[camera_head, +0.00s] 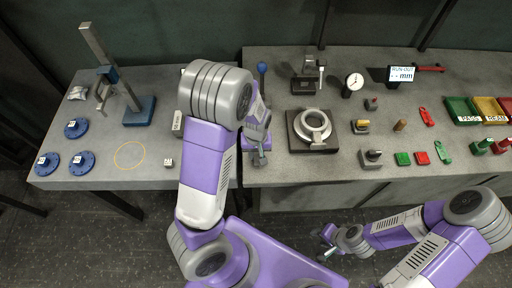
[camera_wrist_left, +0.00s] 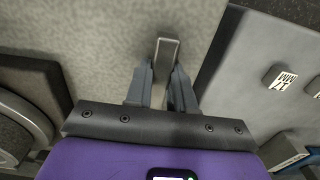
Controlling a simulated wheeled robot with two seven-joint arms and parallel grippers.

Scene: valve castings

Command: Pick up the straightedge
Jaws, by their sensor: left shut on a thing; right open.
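My left gripper (camera_head: 262,158) is over the front of the bench near the gap between the two tables. In the left wrist view its two fingers (camera_wrist_left: 163,88) are closed on the sides of a narrow grey metal bar, which I take to be the straightedge (camera_wrist_left: 167,52). The bar's end sticks out past the fingertips. The rest of it is hidden, and in the head view I cannot make it out behind my arm. My right gripper (camera_head: 327,243) is open and empty, low in front of the bench, over the floor.
A dark plate with a ring casting (camera_head: 315,127) lies just right of my left gripper. A blue-knobbed post (camera_head: 262,72) stands behind it. A height gauge (camera_head: 138,108) and blue flanges (camera_head: 82,162) are on the left table. Pass and other trays (camera_head: 462,110) are far right.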

